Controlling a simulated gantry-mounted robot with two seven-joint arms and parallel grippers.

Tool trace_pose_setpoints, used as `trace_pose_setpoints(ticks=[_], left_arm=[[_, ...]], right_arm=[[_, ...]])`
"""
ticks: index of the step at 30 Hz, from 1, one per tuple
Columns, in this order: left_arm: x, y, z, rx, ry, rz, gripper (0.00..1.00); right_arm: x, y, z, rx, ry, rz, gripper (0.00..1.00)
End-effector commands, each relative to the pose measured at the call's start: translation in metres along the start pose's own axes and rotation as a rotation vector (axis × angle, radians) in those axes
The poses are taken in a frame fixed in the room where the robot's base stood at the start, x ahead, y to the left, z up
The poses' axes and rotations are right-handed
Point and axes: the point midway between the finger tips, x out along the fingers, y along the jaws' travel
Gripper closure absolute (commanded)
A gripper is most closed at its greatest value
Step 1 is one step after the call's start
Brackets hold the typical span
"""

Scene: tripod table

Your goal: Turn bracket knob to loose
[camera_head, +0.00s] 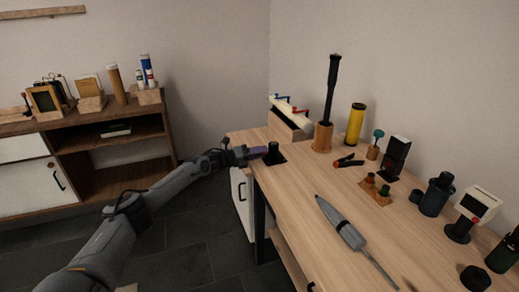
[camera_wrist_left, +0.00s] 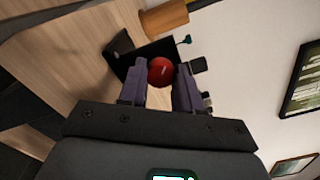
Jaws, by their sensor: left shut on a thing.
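My left gripper (camera_head: 242,154) reaches in from the left to the near-left corner of the wooden table, level with a small black bracket (camera_head: 273,152) on a dark base. In the left wrist view, the purple fingers of my left gripper (camera_wrist_left: 162,82) stand on either side of a round red knob (camera_wrist_left: 160,70) and are shut on it. A dark bracket plate (camera_wrist_left: 125,52) shows just beyond the knob. In the head view the knob is not distinguishable. My right gripper is in neither view.
On the table (camera_head: 285,200), a grey pointed tool (camera_head: 342,222) lies at the front. A yellow cylinder (camera_head: 355,124), a black-handled tool in a wooden holder (camera_head: 323,138) and other fixtures line the back. A shelf unit (camera_head: 110,150) stands at the left.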

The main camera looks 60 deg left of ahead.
Motion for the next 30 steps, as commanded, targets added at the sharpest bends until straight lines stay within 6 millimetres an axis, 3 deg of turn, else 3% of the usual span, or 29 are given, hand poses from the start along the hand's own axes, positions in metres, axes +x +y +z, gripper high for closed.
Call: trace_pose_setpoints(ticks=[12,30], left_arm=[[0.0,-0.002,0.001,-0.395,-0.001,-0.001,0.97],[0.0,-0.001,0.001,-0.91,0.0,-0.002,0.97]], right_arm=[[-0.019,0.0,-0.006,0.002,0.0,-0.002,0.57],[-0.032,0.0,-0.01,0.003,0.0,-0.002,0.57]])
